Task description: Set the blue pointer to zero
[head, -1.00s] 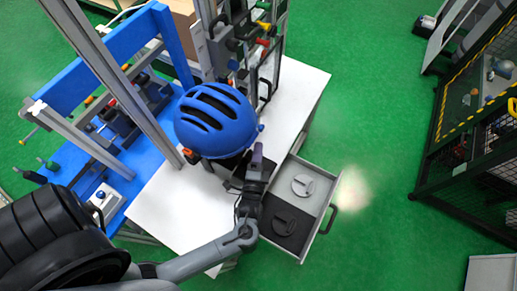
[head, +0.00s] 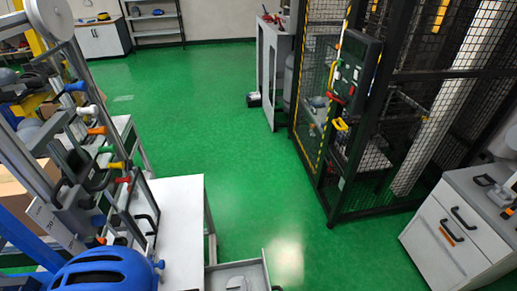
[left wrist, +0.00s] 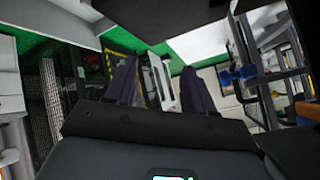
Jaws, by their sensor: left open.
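In the head view, a tall metal frame at the left carries a row of coloured handles. The topmost is a blue handle (head: 75,86); white, orange, green, yellow and red ones sit below it. I cannot tell whether the blue one is the pointer, and no zero mark is readable. My left gripper (left wrist: 156,85) shows in the left wrist view with its two dark fingers apart and nothing visibly held. A small blue part (left wrist: 241,72) shows to the right of the fingers there. Neither gripper is in the present head view.
A blue helmet (head: 105,271) is at the bottom left, beside the white table (head: 180,225). An open drawer (head: 252,272) juts from the table's right. A black mesh cage (head: 330,190) and a white drawer cabinet (head: 437,240) stand at the right. Green floor lies clear between.

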